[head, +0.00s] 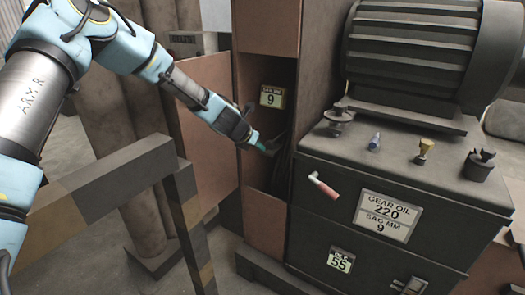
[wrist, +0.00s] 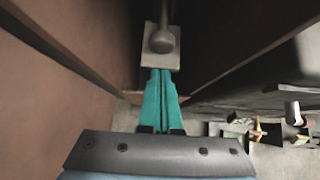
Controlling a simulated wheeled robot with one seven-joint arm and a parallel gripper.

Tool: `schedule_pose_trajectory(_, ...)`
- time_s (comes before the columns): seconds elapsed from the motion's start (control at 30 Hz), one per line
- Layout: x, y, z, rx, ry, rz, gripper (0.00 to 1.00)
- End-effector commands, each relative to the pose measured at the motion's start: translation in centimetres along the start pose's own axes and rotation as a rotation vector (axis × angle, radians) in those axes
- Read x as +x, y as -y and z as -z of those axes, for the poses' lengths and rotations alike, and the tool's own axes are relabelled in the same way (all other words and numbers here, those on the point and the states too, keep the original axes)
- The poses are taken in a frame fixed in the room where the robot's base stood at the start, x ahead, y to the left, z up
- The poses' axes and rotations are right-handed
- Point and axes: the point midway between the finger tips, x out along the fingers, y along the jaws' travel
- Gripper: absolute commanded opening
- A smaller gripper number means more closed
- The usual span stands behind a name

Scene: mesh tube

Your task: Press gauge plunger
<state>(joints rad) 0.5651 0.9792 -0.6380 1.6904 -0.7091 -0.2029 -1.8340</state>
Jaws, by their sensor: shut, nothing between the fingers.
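My gripper (head: 256,139) is shut with its teal fingers together and empty, reaching into the open narrow cabinet in the head view. In the wrist view my fingertips (wrist: 161,74) are right below a small pale square plate carrying a grey rod with a rounded end (wrist: 162,41), which looks like the gauge plunger. The tips appear to overlap or meet the plate's lower edge; I cannot tell whether they touch. In the head view a small grey piece (head: 271,146) shows just past the fingertips, partly hidden by them.
The brown cabinet door (head: 208,128) stands open at the left of my gripper. A striped barrier (head: 115,178) stands nearer. A dark gear oil box (head: 400,180) with a red-handled lever (head: 324,187) is at the right, with several small fittings on top. Cabinet walls are close on both sides.

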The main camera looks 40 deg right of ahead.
Motion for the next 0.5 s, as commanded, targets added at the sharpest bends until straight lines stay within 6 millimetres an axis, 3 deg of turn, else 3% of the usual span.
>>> schedule_pose_trajectory(0.5,-7.3,0.0,0.3,-0.001,-0.003,0.0,0.0)
